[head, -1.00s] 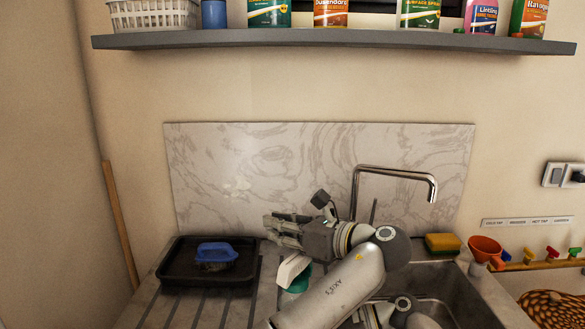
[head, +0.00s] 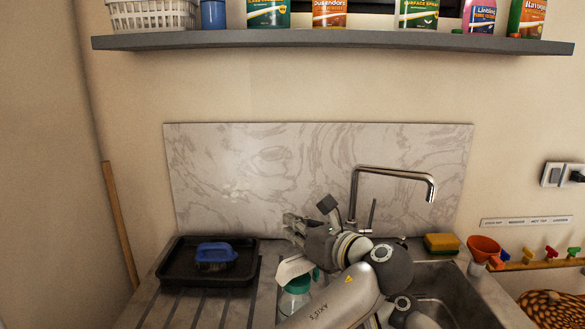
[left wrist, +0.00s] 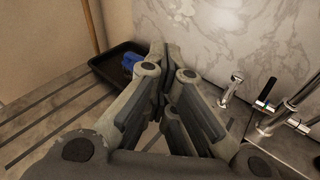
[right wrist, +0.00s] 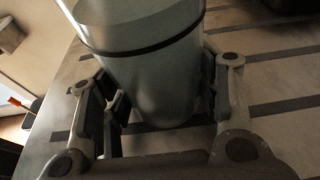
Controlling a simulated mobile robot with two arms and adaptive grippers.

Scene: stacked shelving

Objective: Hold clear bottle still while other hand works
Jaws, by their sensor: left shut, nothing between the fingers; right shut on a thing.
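The clear bottle (head: 290,303) stands on the counter left of the sink, with a teal collar and a white top; my left arm partly covers it in the head view. In the right wrist view the bottle (right wrist: 150,65) is upright between the fingers of my right gripper (right wrist: 160,98), which is shut on its lower body. My left gripper (head: 287,224) is shut and empty, above and behind the bottle's top. Its closed fingertips (left wrist: 166,52) show in the left wrist view. My right fingers are hidden in the head view.
A black tray (head: 180,277) with a blue-handled brush (head: 216,252) sits on the left. A shelf (head: 330,41) runs above.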

